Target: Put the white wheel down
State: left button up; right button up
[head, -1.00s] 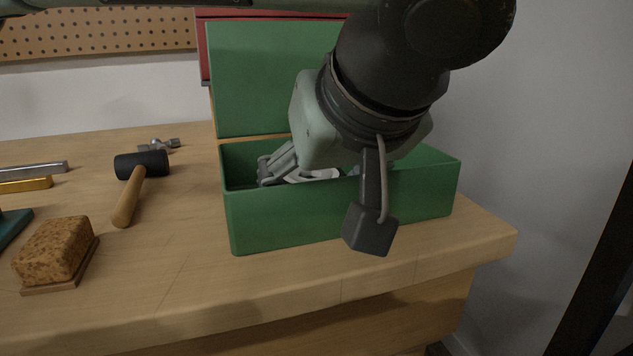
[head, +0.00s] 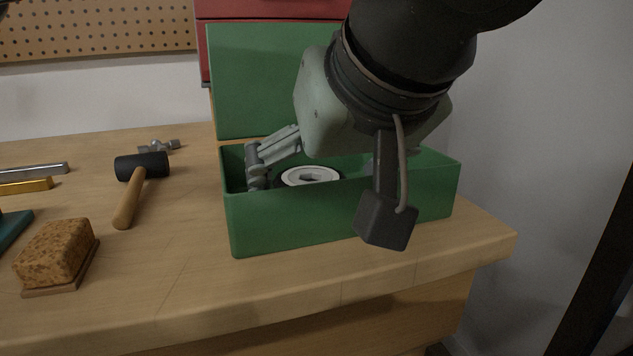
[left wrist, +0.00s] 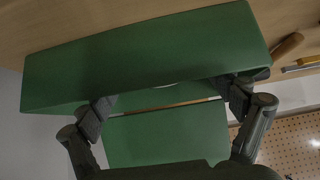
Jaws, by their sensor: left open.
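The white wheel (head: 311,176) is a pale ring inside the open green box (head: 340,222), showing just above the box's front wall. Its lower part is hidden by that wall, so I cannot see what it rests on. My left gripper (head: 313,170) is open around and above the wheel, one finger to the wheel's left inside the box. The other finger is mostly hidden behind the wrist and camera mount. In the left wrist view, the two fingers (left wrist: 168,108) are spread wide at the green box (left wrist: 140,62); only a thin pale sliver of the wheel (left wrist: 166,86) shows.
The box's green lid (head: 265,85) stands raised behind it, in front of a red cabinet (head: 203,50). A mallet (head: 140,170), a brown sponge-like block (head: 56,250) and metal bars (head: 30,170) lie to the left. The bench front (head: 200,275) is clear.

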pick_arm(q)
jog(key=v, duration=0.5)
jog(key=shift+s+r, duration=0.15)
